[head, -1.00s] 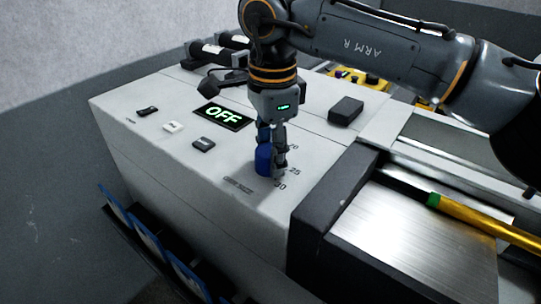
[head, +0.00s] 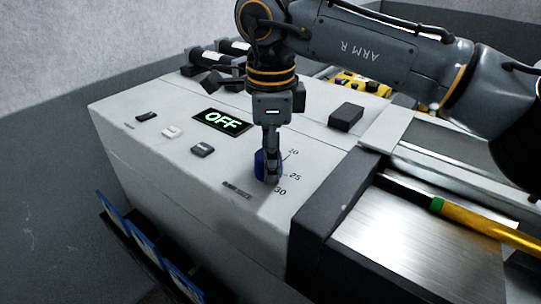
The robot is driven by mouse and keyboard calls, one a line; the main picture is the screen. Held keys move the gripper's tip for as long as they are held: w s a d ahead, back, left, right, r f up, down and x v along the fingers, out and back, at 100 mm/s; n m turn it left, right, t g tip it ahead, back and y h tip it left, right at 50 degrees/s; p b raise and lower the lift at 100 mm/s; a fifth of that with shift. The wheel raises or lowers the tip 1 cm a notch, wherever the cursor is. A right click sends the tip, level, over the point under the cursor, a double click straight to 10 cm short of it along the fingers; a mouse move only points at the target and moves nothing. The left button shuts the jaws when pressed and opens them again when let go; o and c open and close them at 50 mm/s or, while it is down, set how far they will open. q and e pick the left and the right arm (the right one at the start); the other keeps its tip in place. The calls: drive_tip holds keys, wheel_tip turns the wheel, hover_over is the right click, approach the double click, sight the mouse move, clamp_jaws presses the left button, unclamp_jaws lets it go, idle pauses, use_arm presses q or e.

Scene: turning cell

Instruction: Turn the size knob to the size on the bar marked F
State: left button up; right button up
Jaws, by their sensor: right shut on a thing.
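The blue size knob (head: 259,165) stands on the light top of the machine (head: 150,180), with the printed sizes 20, 25 and 30 beside it on its right. My right gripper (head: 271,172) points down over the knob and is shut on it, hiding much of it. A thin dark line shows by the 20, but I cannot tell for sure which size the knob points to. A bar mark F is not readable in this view. My left gripper is not in view.
A lit display (head: 223,120) reads OFF. Small switches (head: 202,150) lie left of the knob. A black block (head: 346,116) sits behind it to the right. A yellow bar with a green band (head: 470,217) lies over the metal plate (head: 400,245).

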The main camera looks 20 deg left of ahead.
drive_tip(key=o, duration=1.2)
drive_tip(key=shift+c, duration=0.2)
drive_tip(key=shift+r, duration=0.1)
wheel_tip(320, 180, up, 12)
drive_tip(key=shift+s, duration=0.25)
